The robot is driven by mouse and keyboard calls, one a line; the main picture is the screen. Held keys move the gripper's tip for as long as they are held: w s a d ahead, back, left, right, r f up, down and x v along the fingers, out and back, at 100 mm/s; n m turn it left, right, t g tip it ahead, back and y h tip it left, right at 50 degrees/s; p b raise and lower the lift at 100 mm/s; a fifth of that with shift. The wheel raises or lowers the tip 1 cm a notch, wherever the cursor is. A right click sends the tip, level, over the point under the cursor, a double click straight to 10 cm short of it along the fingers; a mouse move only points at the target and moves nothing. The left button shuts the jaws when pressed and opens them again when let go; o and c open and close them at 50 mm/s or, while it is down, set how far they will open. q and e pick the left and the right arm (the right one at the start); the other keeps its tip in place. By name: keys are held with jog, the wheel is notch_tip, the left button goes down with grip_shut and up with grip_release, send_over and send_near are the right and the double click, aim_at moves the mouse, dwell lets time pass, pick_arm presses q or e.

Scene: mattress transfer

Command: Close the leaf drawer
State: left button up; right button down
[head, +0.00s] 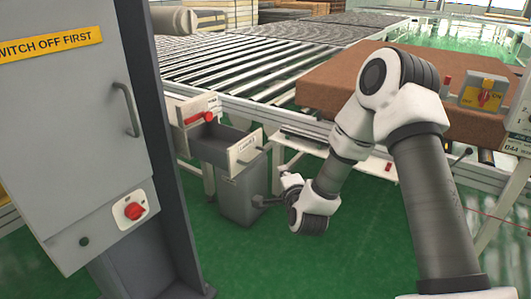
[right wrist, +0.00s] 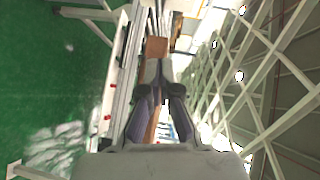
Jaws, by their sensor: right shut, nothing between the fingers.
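The leaf drawer (head: 245,152) stands pulled out, with a pale labelled front and a dark grey open inside, below a small panel with a red handle (head: 201,118). My right gripper (head: 258,201) reaches left at the end of the right arm, lower than the drawer front and in front of a grey box (head: 241,185). Whether it touches the box I cannot tell. In the right wrist view its two fingers (right wrist: 158,90) are closed together and empty. The drawer is not clear in that view. My left gripper is not in view.
A grey cabinet (head: 80,120) with a handle and red knob stands close at the left. A roller conveyor (head: 240,65) runs behind the drawer. A brown mattress (head: 330,85) lies on the right, partly behind my arm. Green floor (head: 240,260) is open in front.

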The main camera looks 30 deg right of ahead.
jog(key=p, duration=0.2)
send_near(263, 154)
jog(key=w+d, duration=0.2)
jog(key=d, duration=0.2)
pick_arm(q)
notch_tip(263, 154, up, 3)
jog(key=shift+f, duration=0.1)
pick_arm(e)
jog(key=w, duration=0.1)
jog(key=w+a, duration=0.1)
jog(key=w+f, duration=0.1)
jog(key=shift+w+a, duration=0.3)
jog(key=shift+w, duration=0.05)
